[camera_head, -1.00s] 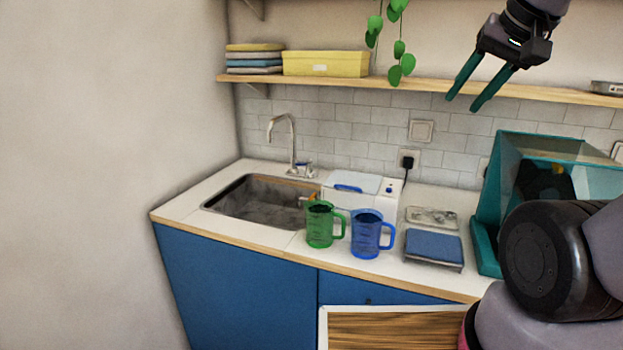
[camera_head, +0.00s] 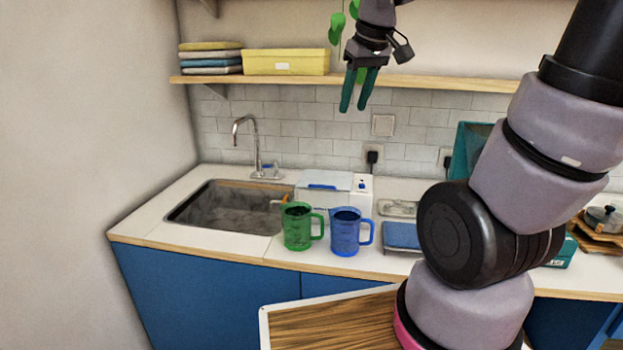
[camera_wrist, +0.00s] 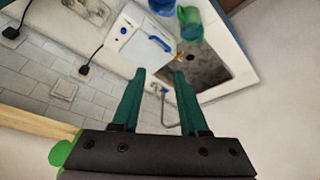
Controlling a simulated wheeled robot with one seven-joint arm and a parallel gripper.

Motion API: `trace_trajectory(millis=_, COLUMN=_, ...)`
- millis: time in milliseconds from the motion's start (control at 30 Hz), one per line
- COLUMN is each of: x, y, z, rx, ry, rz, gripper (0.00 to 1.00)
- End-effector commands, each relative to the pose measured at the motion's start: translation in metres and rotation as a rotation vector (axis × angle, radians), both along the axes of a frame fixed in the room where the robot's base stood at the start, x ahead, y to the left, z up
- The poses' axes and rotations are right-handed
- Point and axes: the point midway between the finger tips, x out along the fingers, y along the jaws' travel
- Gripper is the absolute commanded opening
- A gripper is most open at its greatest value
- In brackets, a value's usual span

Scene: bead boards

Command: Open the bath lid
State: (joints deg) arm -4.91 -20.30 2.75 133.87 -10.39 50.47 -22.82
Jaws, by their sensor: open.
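The bath is a white box with a pale lid (camera_head: 325,181) and a blue handle (camera_head: 322,187), on the counter behind the mugs. The lid looks shut. In the wrist view the lid (camera_wrist: 137,47) and its blue handle (camera_wrist: 159,43) show beyond the fingertips, upper middle. My gripper (camera_head: 354,108) is open and empty, high in front of the shelf and above the bath. Its green fingers also show in the wrist view (camera_wrist: 160,76), apart from everything. The green mug (camera_head: 297,228) and blue mug (camera_head: 345,232) hide the lower front of the bath.
A sink (camera_head: 228,206) with a tall tap (camera_head: 256,150) lies left of the bath. A blue-topped scale (camera_head: 401,236) stands to the right. A shelf (camera_head: 440,83) with a yellow box (camera_head: 287,62) and hanging plant runs above. A plugged cable (camera_head: 371,158) is on the wall.

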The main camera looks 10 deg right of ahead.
Motion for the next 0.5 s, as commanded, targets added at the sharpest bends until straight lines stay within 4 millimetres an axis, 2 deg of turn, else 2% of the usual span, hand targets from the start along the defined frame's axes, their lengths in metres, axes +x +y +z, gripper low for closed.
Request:
trace_trajectory(millis=167, x=0.039, y=0.016, z=-0.033, rx=-0.137, ry=0.073, rz=0.249, gripper=0.43)
trace_trajectory(millis=300, x=0.073, y=0.035, z=-0.07, rx=-0.254, ry=0.136, rz=0.509, gripper=0.43)
trace_trajectory(millis=500, x=0.103, y=0.056, z=-0.113, rx=-0.353, ry=0.196, rz=0.781, gripper=0.43)
